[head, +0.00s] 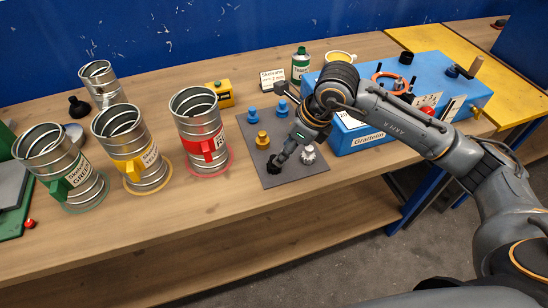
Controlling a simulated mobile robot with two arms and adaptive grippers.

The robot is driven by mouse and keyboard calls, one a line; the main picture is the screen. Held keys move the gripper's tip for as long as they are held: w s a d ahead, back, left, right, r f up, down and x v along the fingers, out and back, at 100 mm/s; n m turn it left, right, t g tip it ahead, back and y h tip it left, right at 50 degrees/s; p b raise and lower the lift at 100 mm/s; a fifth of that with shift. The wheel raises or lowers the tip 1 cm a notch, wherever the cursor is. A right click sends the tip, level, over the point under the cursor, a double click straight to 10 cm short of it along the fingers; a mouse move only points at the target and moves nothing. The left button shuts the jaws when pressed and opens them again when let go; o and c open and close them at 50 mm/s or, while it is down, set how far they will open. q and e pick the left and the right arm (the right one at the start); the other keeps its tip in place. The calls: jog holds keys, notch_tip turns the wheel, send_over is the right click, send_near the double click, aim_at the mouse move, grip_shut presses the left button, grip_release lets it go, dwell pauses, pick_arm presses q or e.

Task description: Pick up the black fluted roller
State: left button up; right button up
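The black fluted roller seems to be the small dark piece (273,166) on the left front part of the dark grey mat (291,184). My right arm comes in from the right, and its gripper (281,159) points down and left with its fingertips at this dark piece. The fingers and the piece are both dark and overlap, so I cannot tell whether they are shut on it. My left gripper is not in view.
On the mat are two blue pieces (253,115), a yellow piece (262,139) and a whitish fluted piece (308,154) close to my gripper. Metal ducts with green, yellow and red (206,146) bands stand left. A blue box (349,134) stands right.

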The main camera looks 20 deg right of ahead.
aim_at(274, 158)
jog(key=shift+w+a+f, duration=0.15)
jog(key=shift+w+f, duration=0.15)
jog(key=shift+f, duration=0.2)
jog(key=shift+w+a+f, duration=0.1)
jog(key=shift+w+f, duration=0.2)
jog(key=shift+f, duration=0.2)
jog(key=shift+w+a+f+p, duration=0.1)
jog(key=shift+a+f+p, duration=0.15)
jog(key=shift+f+p, duration=0.3)
jog(key=p+x, duration=0.1)
jog(key=x, duration=0.2)
jog(key=shift+w+a+f, duration=0.1)
jog(key=shift+w, duration=0.1)
jog(key=shift+w+f, duration=0.1)
jog(key=shift+f, duration=0.2)
jog(key=c, duration=0.9)
grip_shut()
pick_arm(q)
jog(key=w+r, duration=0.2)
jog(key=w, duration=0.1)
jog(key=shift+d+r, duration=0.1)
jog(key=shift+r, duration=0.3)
